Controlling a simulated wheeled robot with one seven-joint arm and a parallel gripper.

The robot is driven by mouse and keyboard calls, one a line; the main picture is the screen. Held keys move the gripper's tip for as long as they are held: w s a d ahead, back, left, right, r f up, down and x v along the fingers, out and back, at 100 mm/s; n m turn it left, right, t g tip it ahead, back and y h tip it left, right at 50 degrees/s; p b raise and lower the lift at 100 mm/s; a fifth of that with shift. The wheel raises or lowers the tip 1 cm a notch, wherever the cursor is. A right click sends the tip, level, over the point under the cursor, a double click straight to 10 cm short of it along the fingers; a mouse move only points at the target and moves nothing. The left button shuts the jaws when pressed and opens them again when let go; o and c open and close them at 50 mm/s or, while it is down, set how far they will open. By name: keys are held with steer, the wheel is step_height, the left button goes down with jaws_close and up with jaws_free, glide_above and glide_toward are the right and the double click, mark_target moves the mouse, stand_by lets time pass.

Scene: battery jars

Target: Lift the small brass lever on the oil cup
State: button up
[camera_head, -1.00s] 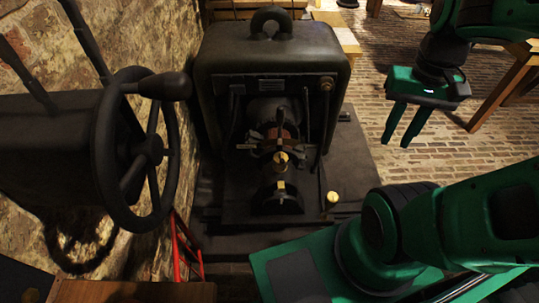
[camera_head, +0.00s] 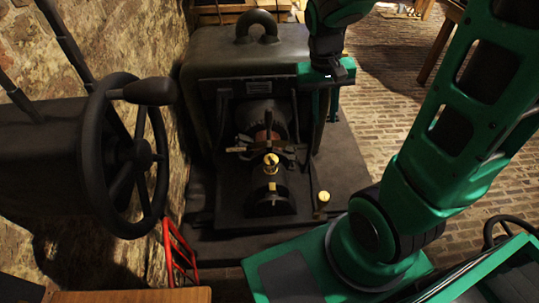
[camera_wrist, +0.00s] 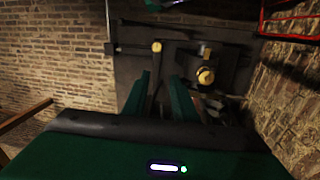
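A round brass cup (camera_head: 271,159) sits on top of the dark bearing in front of the machine; I take it for the oil cup. It also shows in the wrist view (camera_wrist: 205,76), to the right of my fingers. I cannot make out its lever at this size. My gripper (camera_head: 319,108) is at the right front of the machine housing, up and to the right of the cup and apart from it.
The dark machine housing (camera_head: 245,59) with a lifting ring stands behind the cup. A second brass knob (camera_head: 323,197) stands on the base at right. A large handwheel (camera_head: 126,155) is at left by the brick wall, with a red frame (camera_head: 178,250) below.

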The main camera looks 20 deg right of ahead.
steer(key=w+a+f+n, duration=0.2)
steer(key=w+a+f, duration=0.7)
steer(key=a+f, duration=0.35)
steer(key=f, duration=0.6)
steer(key=d+f, duration=0.1)
steer(key=f, duration=0.2)
steer(key=shift+s+d+f, duration=0.1)
steer(key=shift+f, duration=0.2)
jaws_close()
